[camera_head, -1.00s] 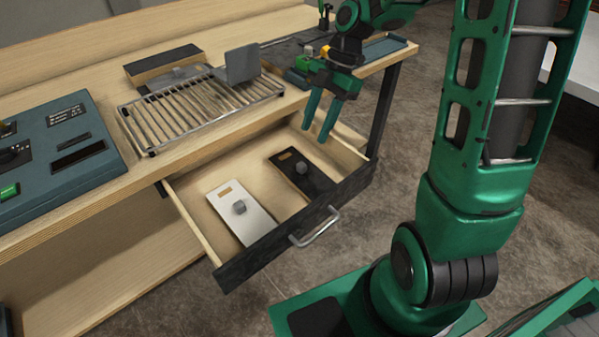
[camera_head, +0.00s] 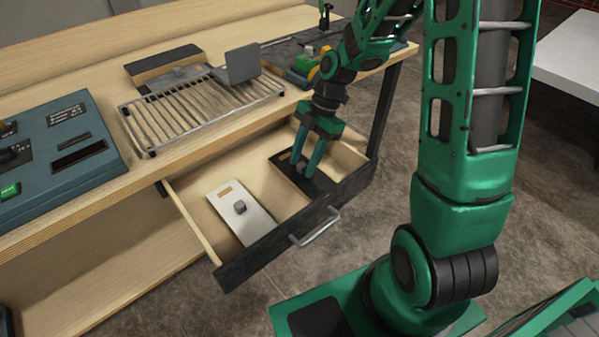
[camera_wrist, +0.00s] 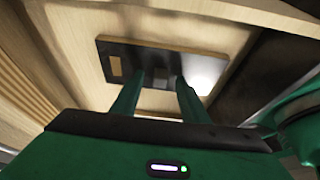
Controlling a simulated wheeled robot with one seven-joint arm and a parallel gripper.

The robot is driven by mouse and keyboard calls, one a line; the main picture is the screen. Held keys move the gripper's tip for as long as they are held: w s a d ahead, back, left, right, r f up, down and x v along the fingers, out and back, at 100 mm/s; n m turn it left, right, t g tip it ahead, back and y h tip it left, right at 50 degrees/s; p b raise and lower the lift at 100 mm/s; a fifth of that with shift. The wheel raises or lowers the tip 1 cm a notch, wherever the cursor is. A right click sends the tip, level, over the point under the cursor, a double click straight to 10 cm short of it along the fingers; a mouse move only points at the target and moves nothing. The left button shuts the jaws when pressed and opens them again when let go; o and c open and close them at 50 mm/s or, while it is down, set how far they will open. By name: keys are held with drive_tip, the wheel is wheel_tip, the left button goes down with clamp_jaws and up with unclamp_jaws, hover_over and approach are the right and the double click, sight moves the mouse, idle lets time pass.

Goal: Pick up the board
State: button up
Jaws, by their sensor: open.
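A black board (camera_head: 320,183) lies flat in the open drawer (camera_head: 255,178), on its right side. It also shows in the wrist view (camera_wrist: 135,52), with a tan label and a small grey knob (camera_wrist: 164,70). A white board (camera_head: 228,203) with a grey knob lies to its left in the same drawer. My gripper (camera_head: 306,170) points down over the black board and partly hides it. In the wrist view its two green fingers (camera_wrist: 155,85) are apart, one on each side of the knob. I cannot tell whether they touch it.
The drawer's dark front and metal handle (camera_head: 315,228) face the floor space. Above the drawer, the bench top holds a metal rack (camera_head: 195,112) with a grey plate on it. A blue-grey console (camera_head: 60,150) stands at the left. The drawer's right wall is close to my gripper.

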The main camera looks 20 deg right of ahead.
clamp_jaws()
drive_tip(key=shift+r, duration=0.1)
